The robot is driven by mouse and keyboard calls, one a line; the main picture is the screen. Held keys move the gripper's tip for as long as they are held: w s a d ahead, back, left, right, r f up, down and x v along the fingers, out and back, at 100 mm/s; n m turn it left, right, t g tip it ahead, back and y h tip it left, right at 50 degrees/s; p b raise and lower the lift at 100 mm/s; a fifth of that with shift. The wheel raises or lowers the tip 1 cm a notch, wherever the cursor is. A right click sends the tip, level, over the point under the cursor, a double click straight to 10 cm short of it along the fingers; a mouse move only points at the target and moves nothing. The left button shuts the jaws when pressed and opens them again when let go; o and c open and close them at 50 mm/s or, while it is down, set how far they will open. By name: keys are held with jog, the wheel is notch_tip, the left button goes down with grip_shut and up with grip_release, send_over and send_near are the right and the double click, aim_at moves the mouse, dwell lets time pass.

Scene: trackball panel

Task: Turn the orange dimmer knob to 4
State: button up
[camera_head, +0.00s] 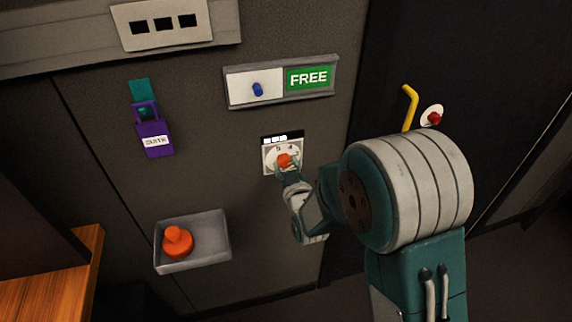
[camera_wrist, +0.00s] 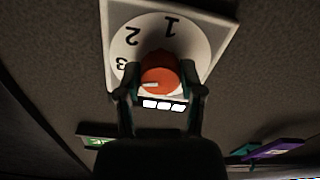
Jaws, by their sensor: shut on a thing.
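The orange dimmer knob (camera_head: 284,160) sits on a pale round dial (camera_head: 270,165) on the grey wall panel. My gripper (camera_head: 284,170) reaches it from below right and is shut on it. In the wrist view, the knob (camera_wrist: 160,72) is between my two fingers (camera_wrist: 162,88), one on each side. The dial (camera_wrist: 150,35) appears nearly upside down there, with 1, 2 and 3 readable. The knob's pale pointer mark points left, a little below the 3. The dial area beyond it is hidden by my left finger. The head view shows a 4 near the dial's upper right.
Three lit windows (camera_wrist: 164,104) border the dial. A FREE sign with a blue knob (camera_head: 257,90) is above. A purple padlock (camera_head: 154,138) and a tray (camera_head: 215,245) holding an orange-red object (camera_head: 178,243) are left. A yellow handle (camera_head: 409,106) is right, behind my arm.

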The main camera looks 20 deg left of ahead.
jog(key=n, duration=0.5)
jog(key=shift+n, duration=1.8)
jog(key=o, duration=1.2)
jog(key=shift+a, duration=0.2)
jog(key=shift+s+d, duration=0.1)
jog(key=shift+d, duration=0.1)
jog(key=v, duration=1.1)
jog(key=shift+s+d+f, duration=0.15)
jog(key=shift+s, duration=0.15)
